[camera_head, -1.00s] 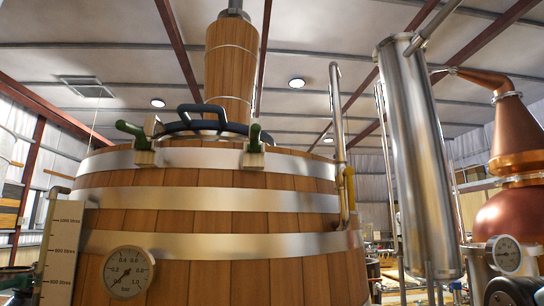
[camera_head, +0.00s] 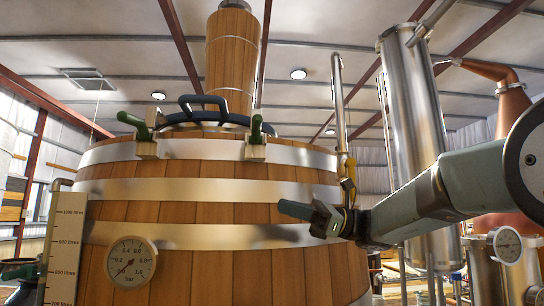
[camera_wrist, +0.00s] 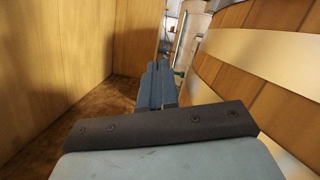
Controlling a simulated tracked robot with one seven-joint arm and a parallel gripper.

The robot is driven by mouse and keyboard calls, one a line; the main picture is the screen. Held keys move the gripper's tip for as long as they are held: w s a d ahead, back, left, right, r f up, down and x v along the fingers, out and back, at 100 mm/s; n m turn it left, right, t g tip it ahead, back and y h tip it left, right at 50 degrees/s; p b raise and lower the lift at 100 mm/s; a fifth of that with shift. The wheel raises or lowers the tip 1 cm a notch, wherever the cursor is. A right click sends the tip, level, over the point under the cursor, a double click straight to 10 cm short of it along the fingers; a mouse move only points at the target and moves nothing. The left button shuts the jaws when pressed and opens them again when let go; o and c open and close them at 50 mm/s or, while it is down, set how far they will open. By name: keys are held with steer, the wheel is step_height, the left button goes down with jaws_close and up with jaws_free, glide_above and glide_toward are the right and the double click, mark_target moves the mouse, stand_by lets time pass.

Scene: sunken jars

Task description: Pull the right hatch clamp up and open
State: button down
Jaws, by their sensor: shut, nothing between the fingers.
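The right hatch clamp (camera_head: 256,133) is a green handle standing upright on a pale wooden block at the rim of the wooden vat (camera_head: 222,192). A dark hatch (camera_head: 205,122) with a dark blue handle lies on top, to the left of this clamp. The left hatch clamp (camera_head: 136,125) has its green handle tilted out to the left. My gripper (camera_head: 283,208) is shut and empty, in front of the vat's right side. It is below and to the right of the right clamp and apart from it. In the wrist view my gripper (camera_wrist: 157,72) points along the vat's side; no clamp shows there.
A steel pipe (camera_head: 340,105) with a yellow handle rises at the vat's right. A steel column (camera_head: 412,130) and a copper still (camera_head: 512,110) stand farther right. A pressure gauge (camera_head: 131,261) sits on the vat's front. Wooden panelling (camera_wrist: 60,60) is at left in the wrist view.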

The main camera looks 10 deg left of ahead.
steer(key=w+d+r+n+g+y, duration=0.1)
steer(key=w+d+r+g+y, duration=0.1)
steer(key=w+d+r+g, duration=0.3)
steer(key=s+a+r+t, duration=0.1)
steer(key=s+a+r, duration=0.5)
steer(key=a+r, duration=0.3)
steer(key=shift+s+a+r, duration=0.3)
steer(key=shift+a, duration=0.05)
